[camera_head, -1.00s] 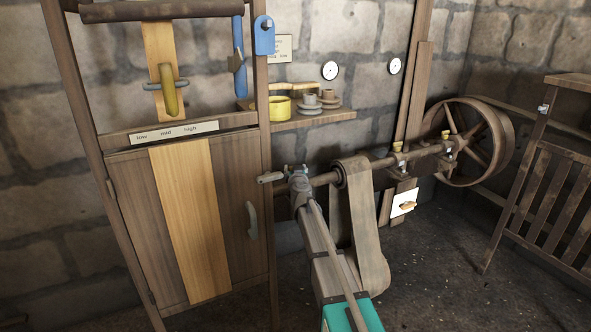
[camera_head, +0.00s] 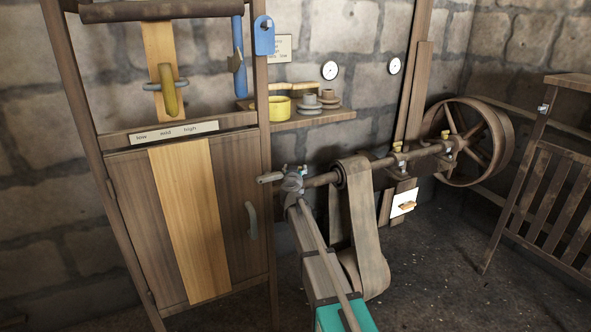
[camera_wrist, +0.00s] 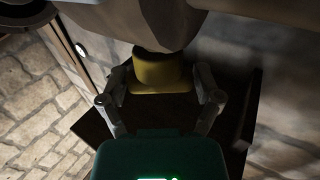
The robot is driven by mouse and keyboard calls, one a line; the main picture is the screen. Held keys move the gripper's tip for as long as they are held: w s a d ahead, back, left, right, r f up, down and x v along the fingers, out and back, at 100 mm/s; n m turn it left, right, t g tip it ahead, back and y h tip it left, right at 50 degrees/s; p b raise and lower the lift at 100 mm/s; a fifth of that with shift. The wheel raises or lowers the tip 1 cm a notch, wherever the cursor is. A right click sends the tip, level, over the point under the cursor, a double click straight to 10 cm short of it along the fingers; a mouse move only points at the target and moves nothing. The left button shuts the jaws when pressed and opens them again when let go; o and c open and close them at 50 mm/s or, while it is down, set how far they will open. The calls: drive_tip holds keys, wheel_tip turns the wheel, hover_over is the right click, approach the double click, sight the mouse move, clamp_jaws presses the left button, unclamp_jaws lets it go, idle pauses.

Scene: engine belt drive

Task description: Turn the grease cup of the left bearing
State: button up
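Two yellow grease cups sit on the bearings of the shaft in the head view: the left bearing's cup (camera_head: 397,147) and the right one's (camera_head: 446,135). The left bearing (camera_head: 400,162) carries the shaft right of the flat belt. In the wrist view my gripper (camera_wrist: 161,74) has its two fingers apart, with gaps to either side of a yellow piece (camera_wrist: 158,74). I cannot tell for sure which yellow thing this is. A large grey shape (camera_wrist: 150,20) hides its upper part. In the head view my arm hides the gripper's fingers.
The belt (camera_head: 355,215) hangs close to the right of my arm. A spoked wheel (camera_head: 470,140) is at the shaft's right end. A shelf (camera_head: 315,119) with a yellow pot (camera_head: 279,107) is behind. A wooden cabinet (camera_head: 190,220) stands left, a slatted frame (camera_head: 545,190) right.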

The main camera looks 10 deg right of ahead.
drive_tip(key=shift+o, duration=0.4)
drive_tip(key=shift+s, duration=0.1)
drive_tip(key=v, duration=1.1)
drive_tip(key=shift+s, duration=0.4)
